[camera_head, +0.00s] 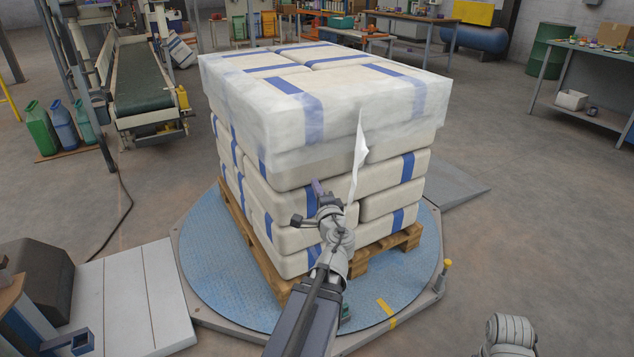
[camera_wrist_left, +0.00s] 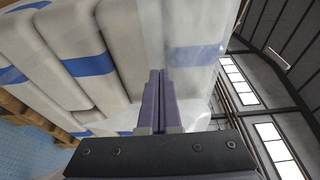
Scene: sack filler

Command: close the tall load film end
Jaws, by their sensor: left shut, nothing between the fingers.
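The tall load (camera_head: 345,180) is several layers of cream sacks with blue bands, stacked on a wooden pallet (camera_head: 377,255). Clear film (camera_head: 290,135) wraps the upper part; the lower sacks are bare. The loose film end (camera_head: 359,155) hangs from the front face as a narrow white strip, partly behind my left arm at its bottom. My left gripper (camera_head: 318,187) is in front of the middle sacks, left of the strip, shut and empty. In the left wrist view its purple fingers (camera_wrist_left: 155,85) are together, pointing up along the sacks beside translucent film (camera_wrist_left: 180,35). Contact is unclear.
The pallet stands on a round blue turntable (camera_head: 215,280) with a ramp (camera_head: 455,187) at right. A yellow-topped post (camera_head: 447,264) stands at its right rim. White panels (camera_head: 135,300) lie at left. A conveyor (camera_head: 145,80) and jugs (camera_head: 63,125) stand behind left.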

